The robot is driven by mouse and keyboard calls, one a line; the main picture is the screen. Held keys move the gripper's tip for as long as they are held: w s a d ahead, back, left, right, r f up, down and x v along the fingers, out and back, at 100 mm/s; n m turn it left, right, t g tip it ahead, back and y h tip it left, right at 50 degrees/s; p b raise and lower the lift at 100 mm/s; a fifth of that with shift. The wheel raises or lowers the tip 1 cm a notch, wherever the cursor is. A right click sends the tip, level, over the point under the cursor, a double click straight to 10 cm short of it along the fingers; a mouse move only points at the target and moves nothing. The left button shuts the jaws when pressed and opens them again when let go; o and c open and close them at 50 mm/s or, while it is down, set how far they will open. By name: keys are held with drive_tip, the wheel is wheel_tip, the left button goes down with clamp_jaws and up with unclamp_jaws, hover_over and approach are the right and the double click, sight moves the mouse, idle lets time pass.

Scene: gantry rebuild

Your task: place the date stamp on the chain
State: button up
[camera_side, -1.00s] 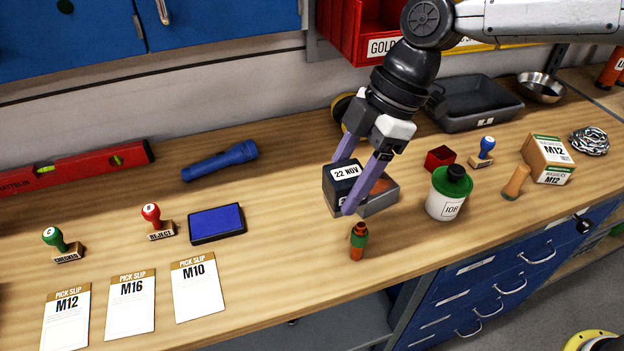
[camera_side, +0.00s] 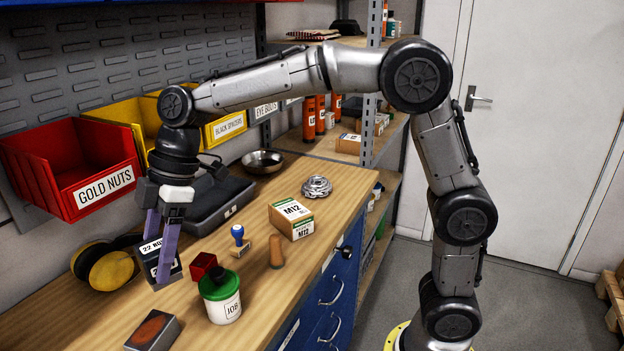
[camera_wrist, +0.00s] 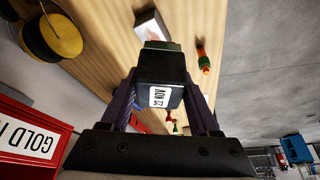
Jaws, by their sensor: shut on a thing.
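The date stamp (camera_side: 160,262) is a dark block with white "22 NOV" labels. My gripper (camera_side: 158,270) is shut on it, with a purple finger on each side. The stamp appears held above the bench at the left of the side view. In the wrist view the stamp (camera_wrist: 160,82) sits between the fingers, label facing the camera. The chain (camera_side: 317,187) is a silvery coiled heap on the bench, far to the right of my gripper and behind the M12 box. The chain is not visible in the wrist view.
Between stamp and chain stand a red cube (camera_side: 203,265), a green-lidded tub (camera_side: 222,300), a blue-handled stamp (camera_side: 239,240), a wooden peg (camera_side: 276,252) and the M12 box (camera_side: 292,219). A dark tray (camera_side: 215,205) and metal bowl (camera_side: 263,161) lie behind. Yellow earmuffs (camera_side: 110,270) are left.

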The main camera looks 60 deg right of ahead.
drive_tip(key=w+d+r+m+t+h, duration=0.1)
drive_tip(key=d+m, duration=0.3)
drive_tip(key=d, duration=0.9)
drive_tip(key=w+d+r+m+t+h, duration=0.1)
drive_tip(key=w+d+m, duration=0.15)
drive_tip(key=d, duration=1.05)
drive_tip(key=s+d+r+m+t+h, duration=0.1)
drive_tip(key=s+d+m, duration=0.4)
drive_tip(key=d, duration=0.6)
drive_tip(key=s+d+r+m+h, duration=0.1)
drive_tip(key=s+d+m, duration=0.1)
drive_tip(key=s+d, duration=0.75)
hover_over(317, 177)
drive_tip(key=s, duration=0.1)
drive_tip(key=f, duration=0.5)
drive_tip(key=a+f, duration=0.1)
drive_tip(key=f, duration=0.2)
drive_tip(key=shift+f, duration=0.3)
drive_tip(key=shift+w+d+f, duration=0.35)
drive_tip(key=shift+d+f, duration=0.05)
drive_tip(key=shift+f, duration=0.2)
drive_tip(key=shift+w+d+f, duration=0.1)
drive_tip(key=shift+f, duration=1.6)
drive_tip(key=shift+f, duration=0.15)
